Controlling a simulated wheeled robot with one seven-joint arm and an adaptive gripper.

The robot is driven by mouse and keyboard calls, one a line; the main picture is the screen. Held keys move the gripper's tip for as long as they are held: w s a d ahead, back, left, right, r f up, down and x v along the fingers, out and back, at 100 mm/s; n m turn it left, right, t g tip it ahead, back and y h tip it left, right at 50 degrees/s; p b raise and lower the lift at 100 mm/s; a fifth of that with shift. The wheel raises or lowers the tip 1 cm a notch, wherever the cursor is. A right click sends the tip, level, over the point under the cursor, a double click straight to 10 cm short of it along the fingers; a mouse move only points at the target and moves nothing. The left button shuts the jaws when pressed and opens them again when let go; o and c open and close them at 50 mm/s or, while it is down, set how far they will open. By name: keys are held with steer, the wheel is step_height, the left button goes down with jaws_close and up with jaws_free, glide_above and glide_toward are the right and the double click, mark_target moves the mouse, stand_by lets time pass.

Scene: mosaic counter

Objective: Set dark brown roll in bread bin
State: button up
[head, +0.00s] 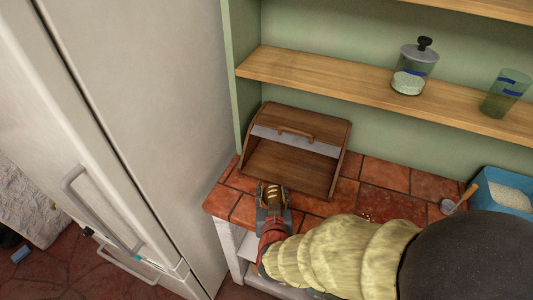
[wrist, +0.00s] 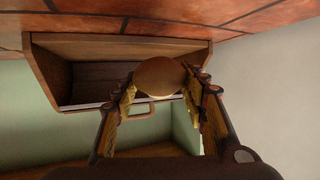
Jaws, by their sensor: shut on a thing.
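The dark brown roll (wrist: 160,76) is round and sits between the fingertips of my gripper (wrist: 161,88) in the wrist view. My gripper is shut on it. In the head view, my gripper (head: 272,194) is just in front of the bread bin, over the counter's front part, and the roll is hard to make out between the fingers. The wooden bread bin (head: 290,168) stands open on the counter, its interior showing no bread. In the wrist view the bin (wrist: 110,47) appears upside down, with its opening facing me behind the roll.
The red tiled counter (head: 390,180) holds a blue container (head: 505,192) of white contents and a small scoop (head: 458,199) at the right. A wooden shelf (head: 330,82) above bears a lidded jar (head: 415,66) and a green glass (head: 505,93). A fridge (head: 150,110) stands close at left.

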steer(key=b, duration=0.4)
glide_above(271, 163)
steer(key=shift+s+d, duration=0.1)
steer(key=shift+f+b, duration=1.05)
steer(key=shift+f, duration=0.6)
steer(key=shift+f, duration=0.2)
steer(key=o, duration=1.1)
steer(key=shift+o, duration=0.2)
